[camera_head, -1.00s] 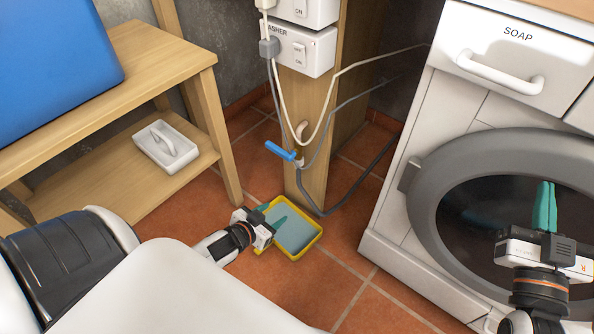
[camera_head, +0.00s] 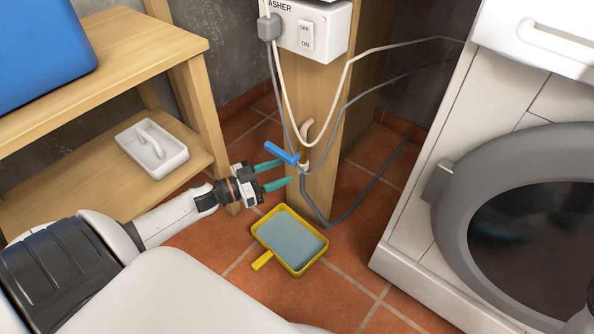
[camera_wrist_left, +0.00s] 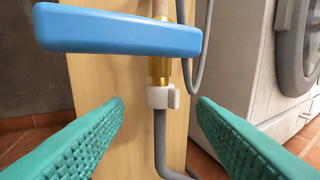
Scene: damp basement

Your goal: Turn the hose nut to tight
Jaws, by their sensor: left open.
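The hose nut (camera_wrist_left: 161,97) is a white collar with a small tab on its right side, just below the brass fitting (camera_wrist_left: 161,69) in the left wrist view. In the head view the nut (camera_head: 303,169) is small, on the front of the wooden post. A blue lever handle (camera_wrist_left: 118,31) crosses above it; it also shows in the head view (camera_head: 281,153). The grey hose (camera_wrist_left: 160,140) hangs from the nut. My left gripper (camera_head: 289,172) is open, its green fingers pointing at the nut, which appears between and beyond the fingertips.
A yellow tray (camera_head: 262,262) holding grey-blue water or lining lies on the tiles below. The wooden shelf (camera_head: 60,205) with a white dish (camera_head: 150,146) stands left. The washer (camera_head: 440,150) stands right. A switch box (camera_head: 318,28) sits above on the post.

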